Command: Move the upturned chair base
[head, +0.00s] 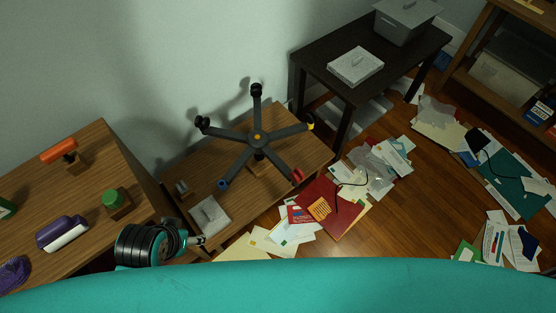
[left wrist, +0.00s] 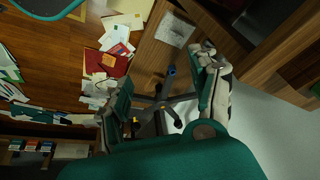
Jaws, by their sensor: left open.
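The dark chair base (head: 257,138) has several legs spread like a star, with an orange hub and black, yellow, red and blue ends. It rests above a low wooden table (head: 180,172) near the wall. My left gripper (head: 200,241) is at the table's front left, apart from the base; most of it is hidden behind my own arm. In the left wrist view my left gripper (left wrist: 166,70) has its fingers spread wide with nothing gripped. Part of the chair base (left wrist: 160,101) shows beyond and between them. My right gripper is not in view.
A wooden desk (head: 95,165) with a purple stapler (head: 62,233) stands left. A dark table (head: 330,60) stands behind right. Papers and a red folder (head: 328,208) litter the floor.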

